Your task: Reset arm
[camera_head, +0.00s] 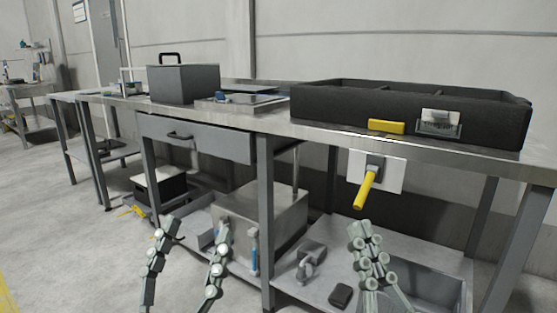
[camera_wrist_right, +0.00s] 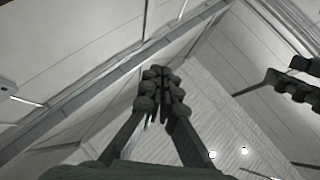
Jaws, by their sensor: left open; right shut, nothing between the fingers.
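My left gripper (camera_head: 195,230) is at the lower left of the head view, its two fingers spread apart with nothing between them. My right gripper (camera_head: 365,232) is at the lower right of the head view, its fingers together and empty. Both stand upright in front of the workbench. The right wrist view also shows the right gripper (camera_wrist_right: 163,72), its fingertips closed together and pointing up at the ceiling. At the right edge of that view, dark finger parts of the other gripper (camera_wrist_right: 290,85) show.
The metal workbench (camera_head: 270,125) carries a black open tray (camera_head: 330,101) and a grey box (camera_head: 184,84). A yellow-handled switch (camera_head: 366,188) hangs below the bench's front edge. A lower shelf (camera_head: 400,262) holds a metal box (camera_head: 262,215) and small parts. Floor at left is mostly clear.

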